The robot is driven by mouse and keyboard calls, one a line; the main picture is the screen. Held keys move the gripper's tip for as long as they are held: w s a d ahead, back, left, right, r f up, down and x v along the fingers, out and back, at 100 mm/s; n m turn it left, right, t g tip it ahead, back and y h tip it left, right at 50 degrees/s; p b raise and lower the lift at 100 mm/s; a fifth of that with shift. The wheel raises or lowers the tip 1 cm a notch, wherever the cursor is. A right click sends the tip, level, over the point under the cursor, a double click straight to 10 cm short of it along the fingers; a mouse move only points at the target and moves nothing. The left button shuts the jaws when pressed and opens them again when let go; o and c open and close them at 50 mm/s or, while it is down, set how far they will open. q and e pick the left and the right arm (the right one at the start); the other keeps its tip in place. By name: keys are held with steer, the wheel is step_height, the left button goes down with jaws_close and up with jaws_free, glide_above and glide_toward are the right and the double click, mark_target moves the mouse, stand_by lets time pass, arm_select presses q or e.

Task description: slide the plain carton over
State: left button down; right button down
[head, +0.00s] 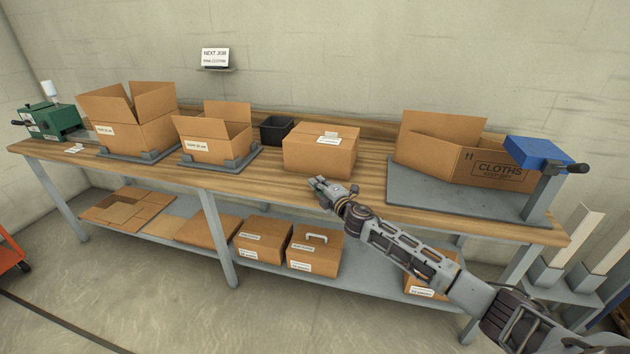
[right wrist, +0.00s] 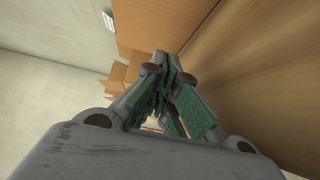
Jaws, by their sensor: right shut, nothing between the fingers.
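The plain carton (head: 320,152) is a closed brown box with a white label on its top, standing upright on the wooden bench (head: 372,190) near the middle in the head view. My right gripper (head: 322,184) is shut and empty, low in front of the carton near the bench's front edge. I cannot tell whether it touches the carton. In the right wrist view the shut fingers (right wrist: 165,95) show in the middle, with a brown cardboard face (right wrist: 150,25) just beyond them. My left gripper is not in view.
An open carton marked CLOTHS (head: 485,168) stands on a grey platform (head: 420,197) to the right, by a blue device (head: 538,152). Two open cartons (head: 140,132) (head: 210,150) and a black bin (head: 276,129) stand left. Bare bench lies between the plain carton and the platform.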

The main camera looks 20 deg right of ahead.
steer(key=shift+s+d, duration=0.1)
steer(key=shift+s, duration=0.6)
steer(key=shift+v, duration=2.05)
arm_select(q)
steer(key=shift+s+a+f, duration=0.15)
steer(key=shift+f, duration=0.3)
arm_select(e)
steer(key=shift+s, duration=0.1)
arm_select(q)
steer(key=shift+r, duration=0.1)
